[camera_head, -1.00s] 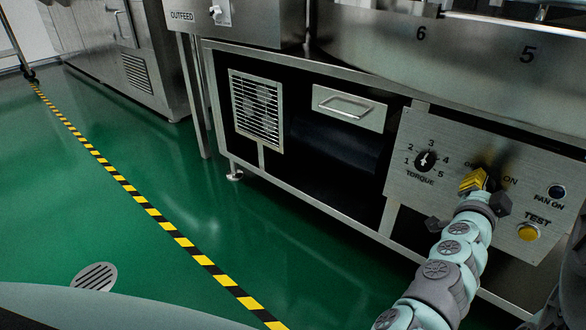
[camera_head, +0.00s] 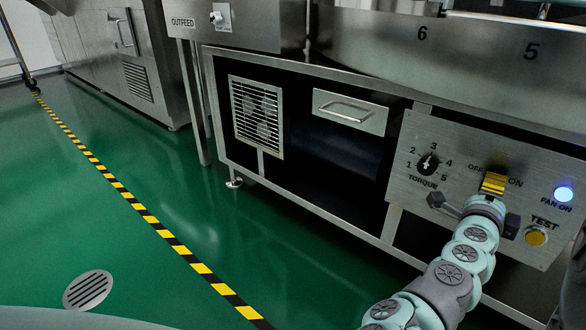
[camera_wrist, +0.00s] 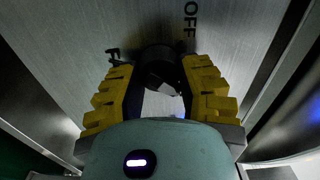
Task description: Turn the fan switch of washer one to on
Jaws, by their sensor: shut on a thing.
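The fan switch is a black knob (camera_wrist: 158,65) on a brushed-metal control panel (camera_head: 410,200), with OFF printed on its left and ON on its right in the head view. My gripper (camera_head: 494,183) has its yellow fingers against the panel there and hides the knob in that view. In the wrist view my gripper (camera_wrist: 160,80) has one finger on each side of the knob and is shut on it. OFF shows beside the knob. The FAN ON lamp (camera_head: 563,194) to the right glows blue-white. The knob's pointer direction is hidden.
A torque dial (camera_head: 428,164) sits left of the switch. A yellow TEST button (camera_head: 536,236) is below right. A drawer (camera_head: 349,111) and a vent grille (camera_head: 257,117) are further left under the machine. Green floor with a striped line (camera_head: 165,234) is clear.

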